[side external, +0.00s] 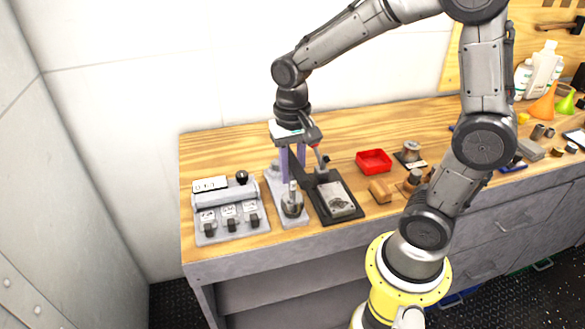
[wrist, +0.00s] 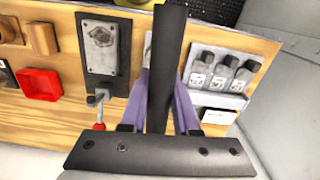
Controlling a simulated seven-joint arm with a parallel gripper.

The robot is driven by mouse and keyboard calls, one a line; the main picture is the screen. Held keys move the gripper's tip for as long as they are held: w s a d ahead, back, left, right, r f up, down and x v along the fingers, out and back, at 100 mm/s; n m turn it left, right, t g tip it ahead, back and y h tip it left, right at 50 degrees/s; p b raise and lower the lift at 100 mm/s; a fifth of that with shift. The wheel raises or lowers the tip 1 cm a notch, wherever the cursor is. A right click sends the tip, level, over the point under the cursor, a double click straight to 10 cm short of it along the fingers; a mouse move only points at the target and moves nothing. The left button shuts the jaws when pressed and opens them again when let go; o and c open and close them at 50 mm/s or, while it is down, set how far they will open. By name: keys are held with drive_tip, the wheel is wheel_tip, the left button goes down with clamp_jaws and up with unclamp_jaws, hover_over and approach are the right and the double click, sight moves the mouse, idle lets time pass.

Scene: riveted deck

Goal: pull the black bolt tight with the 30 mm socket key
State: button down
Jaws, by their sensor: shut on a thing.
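My gripper (wrist: 163,108) has two purple fingers shut on a long dark bar (wrist: 167,50), which looks like the socket key. In the side view my gripper (side external: 292,172) points down above the bench, behind a grey base plate (side external: 280,214). An upright metal piece (side external: 292,198) with a round dark foot stands on that plate. I cannot tell whether it is the black bolt; the bar hides this area in the wrist view.
A grey unit (side external: 232,212) with three dark-handled slots stands left of the plate. A black fixture (side external: 354,212) with a grey block and red-tipped lever is close on the right. A red tray (side external: 374,161), a wooden block (side external: 380,190) and small parts lie further right.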

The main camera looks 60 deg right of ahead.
sight(293, 157)
drive_tip(key=shift+f, duration=1.1)
idle(0.6)
drive_tip(key=shift+m, duration=0.6)
drive_tip(key=shift+n, duration=0.3)
drive_tip(key=shift+r, duration=0.1)
drive_tip(key=shift+r, duration=2.75)
